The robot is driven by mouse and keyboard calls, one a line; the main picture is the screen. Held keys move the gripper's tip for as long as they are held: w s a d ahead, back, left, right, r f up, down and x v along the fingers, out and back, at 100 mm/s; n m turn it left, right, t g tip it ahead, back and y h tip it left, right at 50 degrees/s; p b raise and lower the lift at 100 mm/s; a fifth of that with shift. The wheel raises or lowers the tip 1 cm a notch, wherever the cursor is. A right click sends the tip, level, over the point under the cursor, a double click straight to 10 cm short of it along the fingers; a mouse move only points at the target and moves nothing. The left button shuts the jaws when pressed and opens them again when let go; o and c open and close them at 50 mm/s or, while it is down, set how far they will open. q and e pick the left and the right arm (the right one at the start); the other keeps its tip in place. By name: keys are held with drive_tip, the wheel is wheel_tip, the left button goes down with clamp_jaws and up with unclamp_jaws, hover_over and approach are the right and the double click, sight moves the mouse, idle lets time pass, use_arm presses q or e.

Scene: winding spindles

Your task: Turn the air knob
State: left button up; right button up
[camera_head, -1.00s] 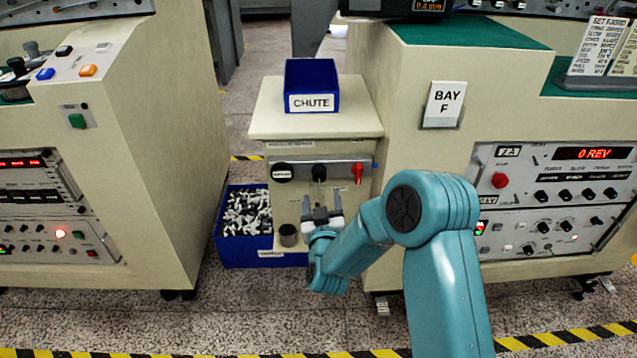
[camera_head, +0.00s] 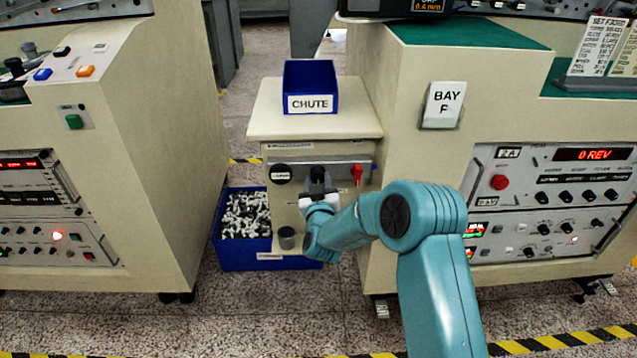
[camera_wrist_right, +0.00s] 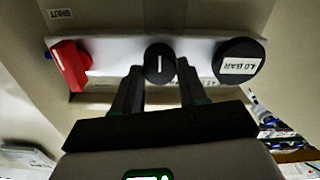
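A small beige cabinet (camera_head: 355,128) has a grey strip with controls on its front. The black round knob (camera_wrist_right: 160,62), with a white line on its face, sits mid-strip; in the head view the knob (camera_head: 318,173) is partly hidden by my gripper. A red handle (camera_head: 357,173) is on its right and a black disc with a white label (camera_head: 280,173) on its left. My right gripper (camera_wrist_right: 160,75) is open, with its fingertips just short of or beside the black knob, one to each side; contact cannot be told. My left gripper is not in view.
A blue CHUTE bin (camera_head: 311,86) stands on the cabinet top. A blue crate (camera_head: 262,262) of white and dark pieces is on the floor at the cabinet's left. The BAY F machine (camera_head: 400,100) stands close on the right.

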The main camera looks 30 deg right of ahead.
drive_tip(key=shift+f+m+b, duration=0.15)
drive_tip(key=shift+m+b, duration=0.45)
drive_tip(key=shift+b, duration=0.25)
drive_tip(key=m+b, duration=0.3)
drive_tip(key=b, duration=0.1)
drive_tip(key=shift+f+m+b, duration=0.1)
drive_tip(key=shift+m+b, duration=0.2)
drive_tip(key=shift+m, duration=0.1)
drive_tip(key=m+b, duration=0.3)
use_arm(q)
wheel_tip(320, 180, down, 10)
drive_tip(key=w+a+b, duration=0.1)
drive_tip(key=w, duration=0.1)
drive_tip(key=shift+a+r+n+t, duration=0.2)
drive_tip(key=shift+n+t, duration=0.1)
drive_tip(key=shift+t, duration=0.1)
use_arm(e)
drive_tip(key=shift+r+m, duration=0.2)
drive_tip(key=shift+m, duration=0.3)
drive_tip(key=o, duration=1.1)
drive_tip(key=shift+c, duration=0.2)
drive_tip(key=shift+s, duration=0.1)
use_arm(q)
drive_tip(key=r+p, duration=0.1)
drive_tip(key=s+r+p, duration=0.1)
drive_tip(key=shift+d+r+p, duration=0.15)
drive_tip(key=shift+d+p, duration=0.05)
drive_tip(key=shift+p, duration=0.1)
use_arm(e)
drive_tip(key=v, duration=1.6)
